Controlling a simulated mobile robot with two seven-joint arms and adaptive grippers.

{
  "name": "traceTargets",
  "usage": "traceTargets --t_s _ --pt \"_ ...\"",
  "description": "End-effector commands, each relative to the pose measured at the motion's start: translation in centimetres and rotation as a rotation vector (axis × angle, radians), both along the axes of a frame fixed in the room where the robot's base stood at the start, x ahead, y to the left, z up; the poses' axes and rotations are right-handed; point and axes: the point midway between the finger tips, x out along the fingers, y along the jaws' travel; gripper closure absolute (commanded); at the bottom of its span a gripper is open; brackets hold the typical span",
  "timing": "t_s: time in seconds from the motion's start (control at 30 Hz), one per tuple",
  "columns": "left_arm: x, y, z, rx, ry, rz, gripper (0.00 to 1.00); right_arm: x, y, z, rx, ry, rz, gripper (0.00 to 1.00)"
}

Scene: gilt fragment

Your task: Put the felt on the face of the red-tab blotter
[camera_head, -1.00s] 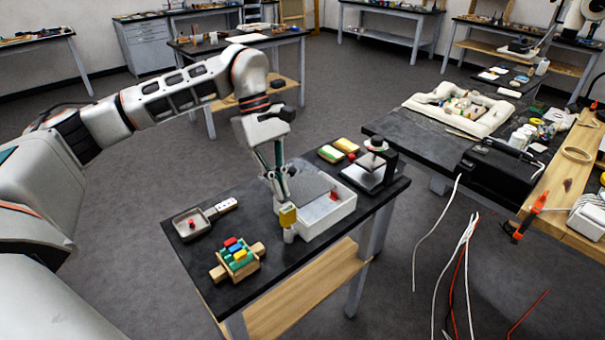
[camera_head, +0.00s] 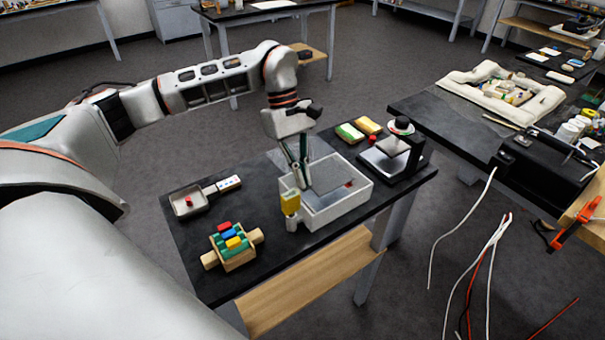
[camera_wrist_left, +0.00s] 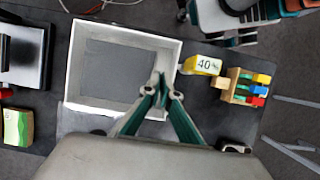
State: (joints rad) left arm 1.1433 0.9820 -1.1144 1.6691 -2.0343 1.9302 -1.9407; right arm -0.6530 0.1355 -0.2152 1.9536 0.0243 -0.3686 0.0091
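A white open box (camera_head: 335,208) stands on the near dark table; it also shows in the wrist view (camera_wrist_left: 174,58). A thin grey square sheet (camera_head: 328,174), maybe the felt, is in or over the box; it fills much of the box's inside in the wrist view (camera_wrist_left: 115,68). A small red bit (camera_head: 349,184), maybe the blotter's tab, shows at its right edge. My left gripper (camera_head: 302,184) points down at the sheet's left edge. In the wrist view its fingertips (camera_wrist_left: 162,78) are close together; whether they pinch the sheet is unclear. My right gripper is out of view.
A yellow label block marked 40 (camera_wrist_left: 202,66) stands at the box's corner. A wooden block holder (camera_head: 233,245) and a small pan (camera_head: 188,200) lie to the left. A press-like stand (camera_head: 392,158) and two coloured pads (camera_head: 350,132) are at the back right.

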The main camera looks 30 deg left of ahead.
Motion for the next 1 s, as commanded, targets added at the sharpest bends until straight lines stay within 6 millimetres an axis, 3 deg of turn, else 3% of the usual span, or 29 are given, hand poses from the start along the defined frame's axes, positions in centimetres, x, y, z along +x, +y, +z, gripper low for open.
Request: traceTargets --t_s 0.5,0.7,1.0 --pt "0.0 0.0 -4.8 -0.001 0.002 0.0 1.0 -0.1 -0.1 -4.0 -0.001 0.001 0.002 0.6" --pt "0.0 0.0 -5.3 -0.001 0.0 0.0 1.0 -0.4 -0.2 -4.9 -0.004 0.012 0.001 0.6" --pt "0.0 0.0 -5.2 0.0 -0.001 0.0 1.0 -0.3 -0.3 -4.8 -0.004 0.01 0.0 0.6"
